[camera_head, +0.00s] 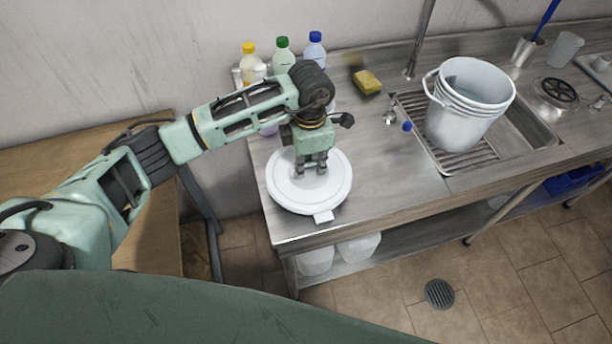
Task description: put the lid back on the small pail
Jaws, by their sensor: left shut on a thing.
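A round white lid (290,190) with a small tab at its front edge is at the left end of the steel counter. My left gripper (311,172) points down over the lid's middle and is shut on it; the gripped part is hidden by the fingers. I cannot tell whether the lid rests on the counter or is held just above it. A white pail (462,122) without a lid stands upright, open end up, over the sink at the right, apart from the lid. My right gripper is not in view.
Bottles with yellow (249,48), green (282,42) and blue (315,37) caps stand behind my left arm. A yellow sponge (367,82) lies near the wall. A faucet (418,45) rises behind the sink (535,132). The counter (385,185) between lid and sink is clear.

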